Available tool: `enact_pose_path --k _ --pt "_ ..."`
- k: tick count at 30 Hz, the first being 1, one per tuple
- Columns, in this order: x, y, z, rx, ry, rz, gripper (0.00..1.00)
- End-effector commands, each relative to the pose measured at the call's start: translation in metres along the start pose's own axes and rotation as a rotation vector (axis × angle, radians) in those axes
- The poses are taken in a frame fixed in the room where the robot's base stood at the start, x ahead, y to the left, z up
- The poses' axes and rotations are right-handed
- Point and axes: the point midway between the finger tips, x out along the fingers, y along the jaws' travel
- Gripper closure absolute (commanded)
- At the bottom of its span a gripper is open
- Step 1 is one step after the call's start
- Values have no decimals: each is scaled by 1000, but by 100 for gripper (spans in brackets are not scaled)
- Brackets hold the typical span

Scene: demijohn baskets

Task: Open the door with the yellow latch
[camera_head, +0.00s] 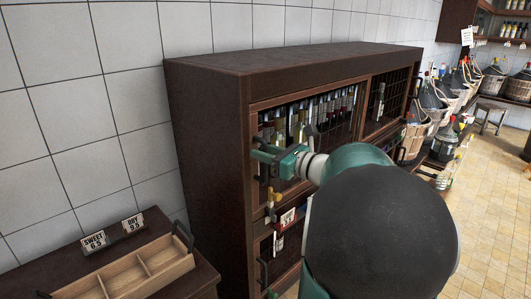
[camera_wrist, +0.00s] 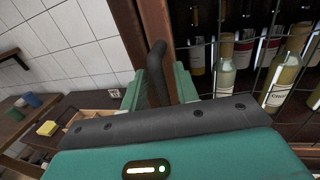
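The dark wooden cabinet (camera_head: 205,120) has barred doors with wine bottles behind them. A small yellow latch (camera_head: 271,196) shows at the left edge of its upper-left door (camera_head: 320,125), below my gripper. My gripper (camera_head: 267,154) is at the door's left edge, by a black handle. In the wrist view, the curved black handle (camera_wrist: 157,72) stands between the two green fingers of my gripper (camera_wrist: 160,88). The fingers look apart, with a gap beside the handle. The door looks closed. My arm hides part of the cabinet front.
A lower door with a dark handle (camera_head: 263,272) sits beneath. A table with a wooden divided tray (camera_head: 130,275) and price signs (camera_head: 112,235) stands at the left. Basketed demijohns (camera_head: 415,135) line the right wall. Tiled floor (camera_head: 490,200) is open at right.

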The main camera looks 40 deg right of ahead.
Motion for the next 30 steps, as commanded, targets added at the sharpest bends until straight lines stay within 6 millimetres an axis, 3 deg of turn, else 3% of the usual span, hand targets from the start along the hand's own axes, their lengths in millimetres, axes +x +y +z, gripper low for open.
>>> enact_pose_path --k 2,7,15,20,30 --pt "0 0 0 0 0 0 70" --pt "0 0 0 0 0 0 100" --pt "-1 -2 0 0 0 0 100" --pt "-3 -13 -1 1 1 -3 100" --pt "-17 -82 -1 1 1 -4 100"
